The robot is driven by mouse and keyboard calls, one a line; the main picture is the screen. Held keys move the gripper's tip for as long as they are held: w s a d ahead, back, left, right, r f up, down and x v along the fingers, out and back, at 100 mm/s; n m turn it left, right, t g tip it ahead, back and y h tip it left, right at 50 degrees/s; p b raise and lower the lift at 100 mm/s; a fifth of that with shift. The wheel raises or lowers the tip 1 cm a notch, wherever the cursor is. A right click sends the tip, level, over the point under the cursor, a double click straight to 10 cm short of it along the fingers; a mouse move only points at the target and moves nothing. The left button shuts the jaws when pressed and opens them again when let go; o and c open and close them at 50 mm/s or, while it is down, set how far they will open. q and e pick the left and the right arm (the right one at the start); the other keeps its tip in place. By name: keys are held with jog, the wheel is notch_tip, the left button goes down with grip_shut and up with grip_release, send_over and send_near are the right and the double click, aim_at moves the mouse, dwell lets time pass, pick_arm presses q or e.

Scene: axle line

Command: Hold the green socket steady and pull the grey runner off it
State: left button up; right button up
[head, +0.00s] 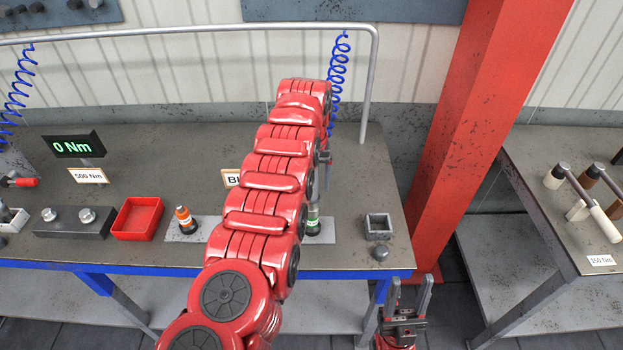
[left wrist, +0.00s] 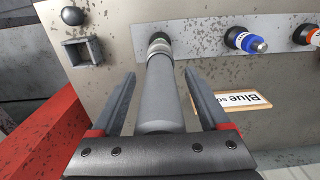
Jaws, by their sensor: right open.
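The green socket (head: 314,224) stands on a light metal strip near the bench's front edge, just right of my left arm. A grey cylinder, seemingly the grey runner (left wrist: 158,100), rises above it. In the left wrist view it lies between the two fingers of my left gripper (left wrist: 158,100), with a gap on each side. That gripper is open around it, not gripping. My left arm hides most of this gripper in the head view. My right gripper (head: 407,294) is open and empty, fingers up, in front of the bench's right end.
An orange-topped socket (head: 185,218) stands left of my arm. A blue socket (left wrist: 246,40) shows in the left wrist view. A square grey holder (head: 378,228) and a grey knob (head: 380,253) sit to the right. A red post (head: 480,120) stands beyond the bench's right end.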

pick_arm(q)
grip_shut()
dwell(1.2)
